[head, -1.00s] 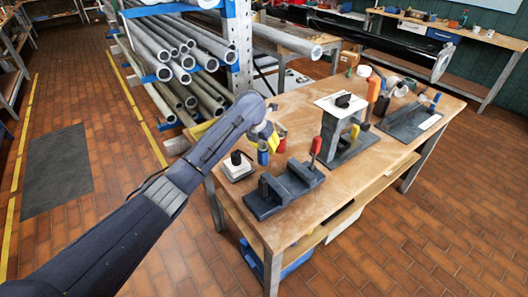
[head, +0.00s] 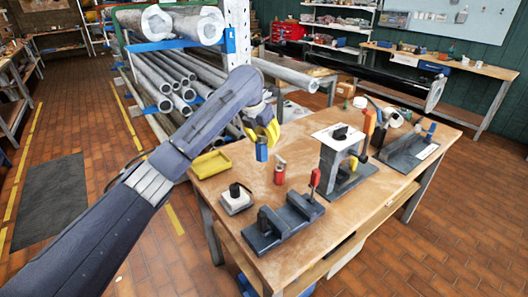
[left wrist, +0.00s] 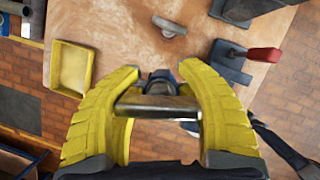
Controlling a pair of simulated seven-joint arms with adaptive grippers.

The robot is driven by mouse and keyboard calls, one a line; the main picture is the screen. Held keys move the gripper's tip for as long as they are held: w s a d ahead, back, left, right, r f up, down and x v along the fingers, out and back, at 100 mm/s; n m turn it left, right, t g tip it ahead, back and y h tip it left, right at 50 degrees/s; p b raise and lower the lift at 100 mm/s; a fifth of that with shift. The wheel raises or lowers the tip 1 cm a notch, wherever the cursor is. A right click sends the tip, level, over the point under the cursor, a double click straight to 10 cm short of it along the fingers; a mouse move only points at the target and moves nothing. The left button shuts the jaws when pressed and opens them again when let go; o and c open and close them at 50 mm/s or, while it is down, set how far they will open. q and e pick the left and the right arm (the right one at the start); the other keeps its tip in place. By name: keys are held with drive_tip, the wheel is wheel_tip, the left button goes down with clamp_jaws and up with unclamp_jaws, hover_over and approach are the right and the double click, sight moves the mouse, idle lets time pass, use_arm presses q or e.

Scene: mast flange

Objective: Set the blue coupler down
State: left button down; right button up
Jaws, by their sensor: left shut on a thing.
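My left gripper (head: 264,133) is shut on the blue coupler (head: 261,152), which hangs below its yellow fingers, seemingly above the workbench (head: 310,199). In the left wrist view the two yellow fingers (left wrist: 160,84) stand either side of a metallic and dark part; the coupler's blue side is hidden there. A red coupler-like piece (head: 279,173) stands on the bench to the right of and nearer than the blue one. My right gripper is out of view.
A yellow tray (head: 211,164) lies at the bench's back left corner, also in the left wrist view (left wrist: 71,70). A white block with a black knob (head: 237,200), a dark clamp fixture (head: 285,222) and a stand (head: 333,163) occupy the bench. Pipes on a rack (head: 180,85) lie behind.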

use_arm(q)
wheel_tip(320, 180, up, 2)
drive_tip(key=shift+r, duration=0.1)
drive_tip(key=r, duration=0.4)
drive_tip(key=shift+w+a, duration=0.15)
drive_tip(key=shift+a, duration=0.05)
drive_tip(key=shift+m, duration=0.7)
drive_tip(key=s+d+r, duration=0.2)
drive_tip(key=shift+s+d+r, duration=0.15)
drive_tip(key=shift+s+r, duration=0.1)
drive_tip(key=shift+s, duration=0.05)
drive_tip(key=s+d+m, duration=0.1)
drive_tip(key=s+d, duration=0.2)
drive_tip(key=s, duration=0.2)
drive_tip(key=m+h, duration=0.1)
hover_over(290, 216)
wheel_tip(290, 216, down, 18)
drive_tip(key=r, duration=0.1)
drive_tip(key=shift+g, duration=0.4)
drive_tip(key=shift+w+d+f, duration=0.1)
drive_tip(key=shift+d+f, duration=0.05)
drive_tip(key=shift+f, duration=2.65)
drive_tip(key=shift+f, duration=0.1)
